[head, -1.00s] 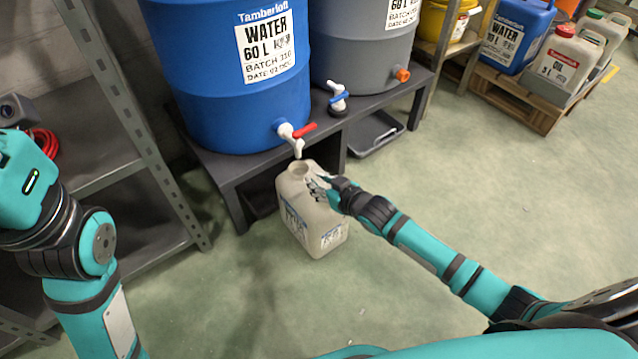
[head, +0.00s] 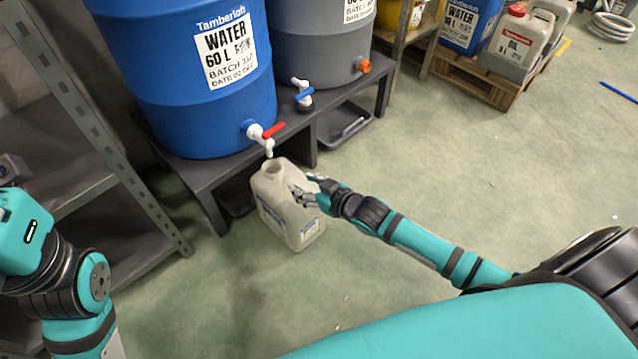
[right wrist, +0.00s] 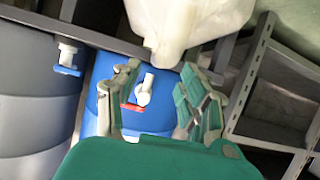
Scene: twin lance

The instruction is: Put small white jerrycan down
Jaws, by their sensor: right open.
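The small white jerrycan (head: 286,212) appears to stand upright on the green floor in the head view, in front of the dark bench. Its open neck is just below the white tap with the red lever (head: 265,136). My right gripper (head: 306,187) is open at the jerrycan's upper right side, fingers spread; contact is unclear. In the right wrist view, the jerrycan (right wrist: 165,22) lies beyond the open fingertips of my right gripper (right wrist: 162,78), with nothing between them. My left arm is at the left edge of the head view; its gripper is not visible.
A blue water barrel (head: 185,85) and a grey barrel (head: 320,45) stand on the bench (head: 205,180). A metal shelf (head: 110,150) is at left. A pallet (head: 478,80) with canisters is at upper right.

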